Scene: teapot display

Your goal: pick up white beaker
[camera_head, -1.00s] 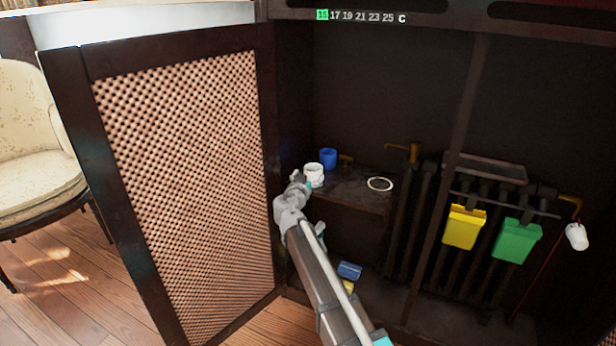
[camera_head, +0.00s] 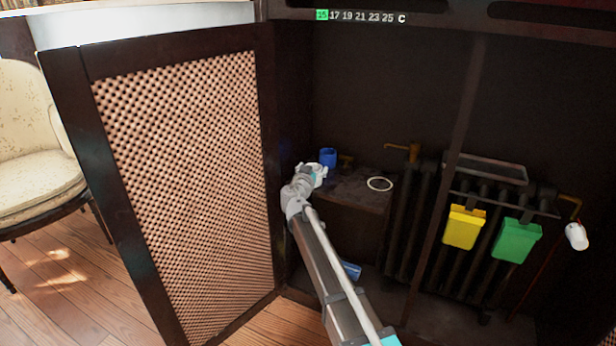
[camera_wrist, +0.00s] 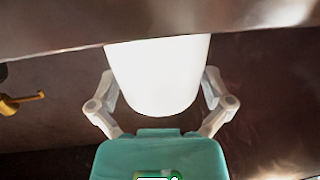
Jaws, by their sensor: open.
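The white beaker (camera_wrist: 157,65) fills the upper middle of the wrist view, its rounded end toward my palm. My gripper (camera_wrist: 160,88) is open, with one finger on each side of the beaker. Whether the fingers touch it I cannot tell. In the head view my gripper (camera_head: 315,172) is over the left part of the cabinet shelf (camera_head: 350,187) and hides most or all of the beaker.
A blue cup (camera_head: 328,156) stands just behind my gripper. A white ring (camera_head: 380,184) lies to the right on the shelf. The open lattice door (camera_head: 185,190) stands left of my arm. A yellow bin (camera_head: 464,227) and a green bin (camera_head: 516,240) hang at the right.

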